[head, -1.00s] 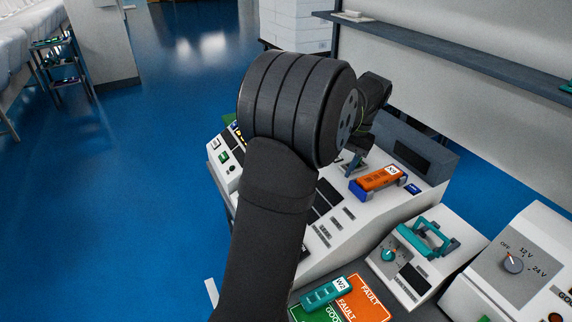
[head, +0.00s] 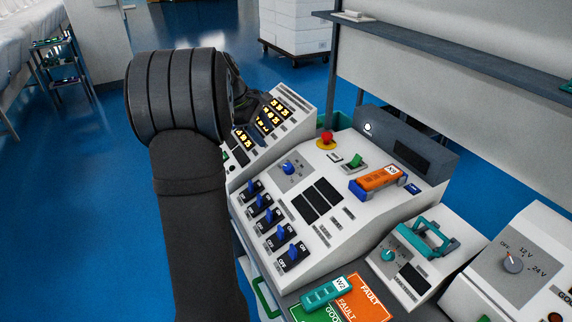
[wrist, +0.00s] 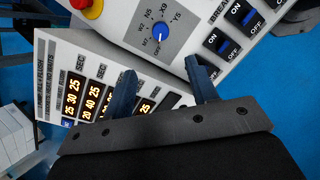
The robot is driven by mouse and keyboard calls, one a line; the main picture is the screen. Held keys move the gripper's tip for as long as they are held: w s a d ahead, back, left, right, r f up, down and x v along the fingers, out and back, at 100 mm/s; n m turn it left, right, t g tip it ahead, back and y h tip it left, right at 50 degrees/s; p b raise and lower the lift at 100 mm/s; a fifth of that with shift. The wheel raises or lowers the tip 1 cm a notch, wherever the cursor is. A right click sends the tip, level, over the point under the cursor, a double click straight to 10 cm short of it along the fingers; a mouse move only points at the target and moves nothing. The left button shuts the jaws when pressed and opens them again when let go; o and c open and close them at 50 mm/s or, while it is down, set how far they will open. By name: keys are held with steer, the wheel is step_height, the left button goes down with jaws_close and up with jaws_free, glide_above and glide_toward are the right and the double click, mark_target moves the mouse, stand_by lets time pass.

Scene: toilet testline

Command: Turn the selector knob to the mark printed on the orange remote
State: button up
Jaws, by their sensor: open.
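The blue selector knob (head: 289,168) sits on a grey plate on the white sloped console.
Several blue ON/OFF switches (head: 276,236) line the console's front left. Lit yellow displays (head: 270,118) stand behind-left. A red button (head: 326,138) and a green switch (head: 355,161) lie near the knob. A teal remote (head: 322,294) labelled W2 lies in front. Teal-handled and voltage boxes stand right.

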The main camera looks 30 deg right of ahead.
mark_target(287, 166)
steer(key=x, duration=1.5)
steer(key=shift+f, duration=0.25)
steer(key=c, duration=1)
